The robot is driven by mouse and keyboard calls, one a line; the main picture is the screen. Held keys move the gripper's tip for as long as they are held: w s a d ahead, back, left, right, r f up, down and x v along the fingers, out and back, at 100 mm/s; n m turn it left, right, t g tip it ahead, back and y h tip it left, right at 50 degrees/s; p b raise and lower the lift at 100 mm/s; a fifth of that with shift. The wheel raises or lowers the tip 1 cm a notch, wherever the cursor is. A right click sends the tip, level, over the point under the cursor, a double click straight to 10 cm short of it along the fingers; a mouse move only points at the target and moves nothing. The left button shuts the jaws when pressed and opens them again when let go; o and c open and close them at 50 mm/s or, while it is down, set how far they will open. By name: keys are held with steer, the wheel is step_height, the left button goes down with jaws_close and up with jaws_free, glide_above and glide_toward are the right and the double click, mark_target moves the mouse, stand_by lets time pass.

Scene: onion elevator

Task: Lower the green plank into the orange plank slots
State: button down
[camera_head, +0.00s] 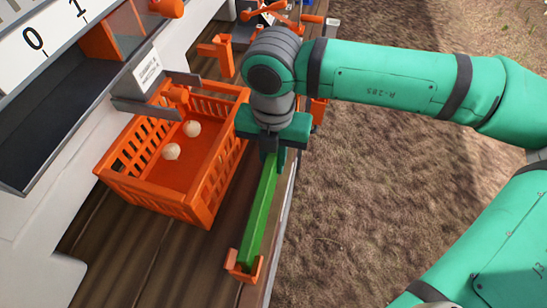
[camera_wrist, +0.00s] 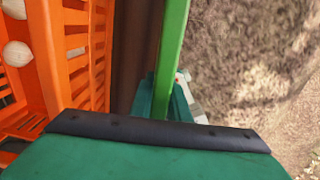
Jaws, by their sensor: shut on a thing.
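The long green plank (camera_head: 262,208) runs along the right edge of the wooden deck, beside the crate. My gripper (camera_head: 270,150) is shut on its far part, and the jaws hide that stretch. The plank's near end is at the near orange plank slot (camera_head: 243,268), between its uprights as seen from above; I cannot tell whether it rests on the bottom. Another orange part (camera_head: 318,108), perhaps the far slot, shows partly behind my gripper. In the wrist view the green plank (camera_wrist: 173,45) runs up from my gripper's teal finger (camera_wrist: 178,103); no slot is clear there.
An orange crate (camera_head: 205,190) holding pale onions (camera_head: 172,151) stands close left of the plank. A grey chute (camera_head: 155,100) overhangs its far left side. Orange fittings (camera_head: 222,52) stand at the back. Right of the deck edge is open brown ground (camera_head: 350,210).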

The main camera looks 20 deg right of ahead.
steer(key=c, duration=1.6)
jaws_free()
steer(key=shift+r, duration=0.1)
step_height(320, 180, up, 11)
steer(key=shift+f, duration=0.2)
